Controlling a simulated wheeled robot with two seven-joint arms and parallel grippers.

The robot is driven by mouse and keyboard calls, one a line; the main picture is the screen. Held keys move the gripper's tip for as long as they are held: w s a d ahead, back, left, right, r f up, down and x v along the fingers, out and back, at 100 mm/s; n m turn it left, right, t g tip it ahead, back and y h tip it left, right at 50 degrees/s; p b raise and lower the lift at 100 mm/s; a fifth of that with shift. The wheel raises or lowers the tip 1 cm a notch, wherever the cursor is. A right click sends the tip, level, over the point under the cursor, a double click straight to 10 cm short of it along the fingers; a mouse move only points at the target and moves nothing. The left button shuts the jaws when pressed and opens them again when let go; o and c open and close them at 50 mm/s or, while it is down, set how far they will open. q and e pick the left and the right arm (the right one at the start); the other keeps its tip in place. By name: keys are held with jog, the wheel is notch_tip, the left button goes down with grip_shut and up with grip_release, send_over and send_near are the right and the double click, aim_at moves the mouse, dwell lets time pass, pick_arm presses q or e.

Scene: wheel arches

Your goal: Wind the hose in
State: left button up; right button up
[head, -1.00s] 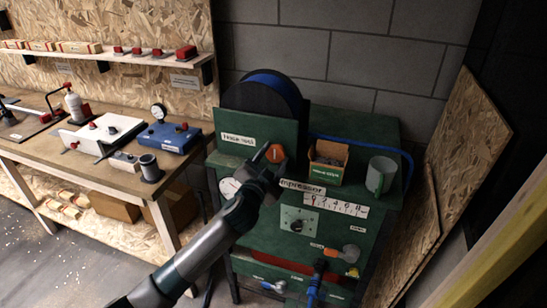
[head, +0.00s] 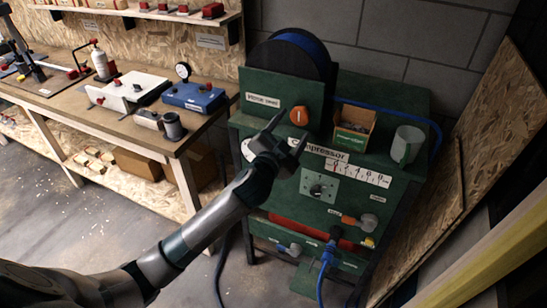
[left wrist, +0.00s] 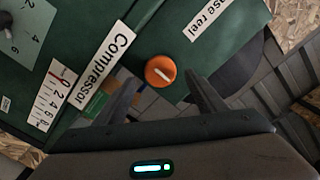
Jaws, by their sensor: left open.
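The hose reel is a dark drum with blue hose (head: 313,47) wound on it, on top of the green compressor cabinet (head: 268,210). Its green panel (head: 265,85) is labelled "Hose reel" and carries an orange knob (head: 299,115) with a white mark. The knob also shows in the left wrist view (left wrist: 160,71), beyond the fingertips and between them. My left gripper (head: 290,132) is open and empty, just below and in front of the knob, apparently not touching it. Blue hose also runs along the cabinet's back right and hangs at its front. My right gripper is not in view.
A box of small parts (head: 354,128) and a grey-green mug (head: 407,145) stand on the cabinet top, right of the knob. A workbench (head: 75,95) with tools is at the left. A board (head: 480,130) leans at the right. Open floor lies front left.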

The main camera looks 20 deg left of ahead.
pick_arm(q)
jog(key=s+b, duration=0.3)
jog(key=s, duration=0.9)
jog(key=shift+s+a, duration=0.2)
jog(key=shift+s, duration=0.2)
notch_tip(320, 180, down, 26)
jog(key=w+a+f+n+g, duration=0.1)
jog(key=w+a+g, duration=0.2)
jog(key=g, duration=0.2)
jog(key=s+a+f+g, duration=0.1)
jog(key=s+f, duration=0.2)
jog(key=f, duration=0.5)
jog(key=s+f+n+g+y, duration=0.15)
jog(key=s+f, duration=0.25)
jog(key=f, duration=0.4)
jog(key=s+a+f+g+h, duration=0.1)
jog(key=s+f+g, duration=0.15)
jog(key=f, duration=0.55)
jog(key=s+f+n+g+b, duration=0.1)
jog(key=s+f+n+g, duration=0.15)
jog(key=s+f, duration=1.65)
jog(key=s+d+f+g, duration=0.1)
jog(key=s+f, duration=0.3)
jog(key=s, duration=0.9)
jog(key=s+d+f+g, duration=0.1)
jog(key=s+f+g, duration=0.2)
jog(key=s, duration=1.1)
jog(key=shift+d+f+n, duration=0.2)
jog(key=shift+f+n, duration=0.2)
jog(key=shift+f, duration=0.1)
